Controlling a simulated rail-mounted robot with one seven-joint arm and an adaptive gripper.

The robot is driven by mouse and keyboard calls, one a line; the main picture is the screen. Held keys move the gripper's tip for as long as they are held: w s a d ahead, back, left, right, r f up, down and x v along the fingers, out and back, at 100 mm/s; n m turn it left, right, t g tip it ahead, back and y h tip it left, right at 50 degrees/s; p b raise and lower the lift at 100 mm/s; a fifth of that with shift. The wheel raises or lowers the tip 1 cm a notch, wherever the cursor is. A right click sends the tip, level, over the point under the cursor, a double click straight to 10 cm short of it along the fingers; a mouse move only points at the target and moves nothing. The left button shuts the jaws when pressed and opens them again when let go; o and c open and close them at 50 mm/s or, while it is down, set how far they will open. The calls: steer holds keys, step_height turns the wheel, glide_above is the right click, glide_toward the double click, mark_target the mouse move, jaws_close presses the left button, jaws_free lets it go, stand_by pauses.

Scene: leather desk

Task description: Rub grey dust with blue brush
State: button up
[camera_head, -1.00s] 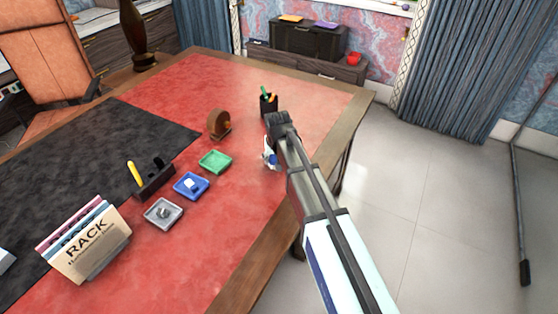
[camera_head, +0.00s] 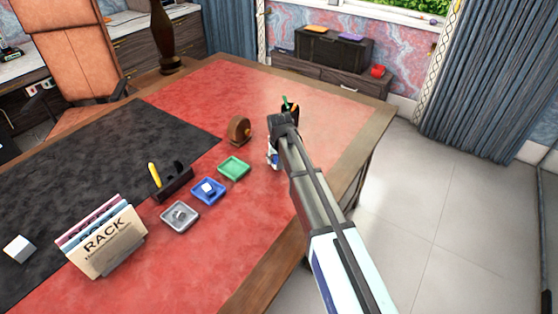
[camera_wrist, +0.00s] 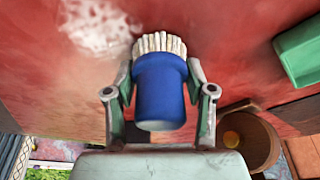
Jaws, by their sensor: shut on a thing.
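My gripper (camera_wrist: 160,95) is shut on the blue brush (camera_wrist: 160,92), one finger on each side of its handle. The brush's pale bristles (camera_wrist: 159,44) face the red desk top (camera_wrist: 205,25). I cannot tell if they touch it. A whitish-grey dust patch (camera_wrist: 97,28) lies on the red surface, up and to the left of the bristles and apart from them in the wrist view. In the head view, my gripper (camera_head: 273,156) is low over the red leather, and my arm mostly hides it and the brush.
A green tray (camera_head: 233,168), a blue tray (camera_head: 209,191) and a grey tray (camera_head: 180,217) stand in a row left of my gripper. A round brown wooden object (camera_head: 239,130) and a pen cup (camera_head: 290,110) stand beyond. A book rack (camera_head: 101,240) stands at front left.

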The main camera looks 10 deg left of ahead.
steer(key=shift+d, duration=1.05)
steer(key=shift+s+d+p, duration=0.15)
steer(key=shift+s+d, duration=0.65)
steer(key=shift+d, duration=0.75)
steer(key=shift+s+d+p, duration=0.1)
steer(key=shift+s+d, duration=0.75)
steer(key=shift+d, duration=0.65)
steer(key=shift+s+d+p, duration=0.15)
steer(key=shift+s+d, duration=0.65)
steer(key=shift+d, duration=0.75)
step_height(320, 180, up, 3)
steer(key=shift+w+a+f+p, duration=0.1)
steer(key=shift+f+p, duration=0.05)
steer(key=shift+p, duration=0.45)
step_height(320, 180, up, 6)
steer(key=p, duration=0.3)
steer(key=shift+f, duration=0.25)
